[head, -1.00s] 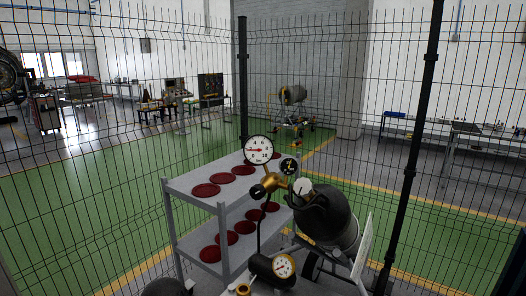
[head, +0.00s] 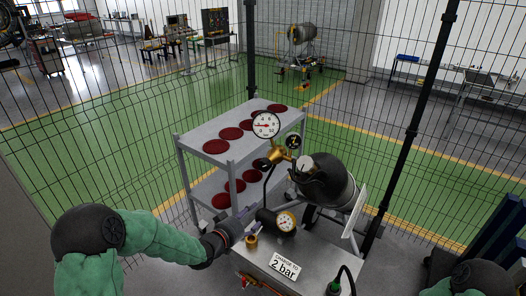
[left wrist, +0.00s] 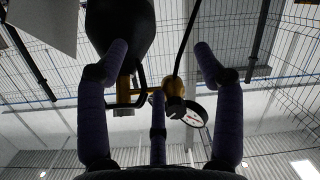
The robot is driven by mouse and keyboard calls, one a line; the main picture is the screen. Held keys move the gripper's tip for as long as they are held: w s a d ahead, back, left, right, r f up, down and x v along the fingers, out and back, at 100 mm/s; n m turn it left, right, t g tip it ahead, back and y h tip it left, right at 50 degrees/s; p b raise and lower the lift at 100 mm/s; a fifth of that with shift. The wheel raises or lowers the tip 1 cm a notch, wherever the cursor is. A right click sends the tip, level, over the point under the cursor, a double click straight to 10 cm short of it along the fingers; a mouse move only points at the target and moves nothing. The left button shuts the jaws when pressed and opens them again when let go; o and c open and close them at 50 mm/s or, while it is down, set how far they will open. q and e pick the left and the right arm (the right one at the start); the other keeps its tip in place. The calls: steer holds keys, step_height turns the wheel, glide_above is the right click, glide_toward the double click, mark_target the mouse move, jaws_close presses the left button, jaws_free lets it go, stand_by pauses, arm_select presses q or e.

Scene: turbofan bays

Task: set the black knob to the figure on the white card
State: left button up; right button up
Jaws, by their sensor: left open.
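The black knob (head: 261,163) sits at the left end of the brass regulator (head: 277,155), below a large white round gauge (head: 266,125) with a red needle. The needle points left; its exact reading is too small to tell. The white card (head: 285,267) reads "CHARGE TO 2 bar" and lies on the grey cart top. My left gripper (head: 233,232) is low and left of the knob, apart from it, beside the cart. In the left wrist view its fingers (left wrist: 160,58) are spread and empty, with the dark knob (left wrist: 175,106) and gauge (left wrist: 196,113) beyond. My right gripper is out of view.
A dark cylinder (head: 336,184) leans behind the cart top (head: 315,252). A smaller gauge (head: 286,221) and a brass fitting (head: 251,240) are near my left gripper. A grey shelf trolley (head: 190,150) with red discs stands behind, before a wire fence.

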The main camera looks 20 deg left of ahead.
mark_target(262, 167)
arm_select(q)
step_height(262, 167, up, 13)
steer(key=a+m+t+h+p, duration=0.1)
steer(key=a+m+t+p, duration=0.1)
steer(key=p, duration=0.1)
steer(key=x, duration=1.1)
steer(key=shift+w+d+r+p, duration=0.2)
steer(key=shift+r+p, duration=0.1)
steer(key=shift+r, duration=0.1)
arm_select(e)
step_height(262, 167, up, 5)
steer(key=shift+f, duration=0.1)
arm_select(q)
steer(key=c, duration=1.1)
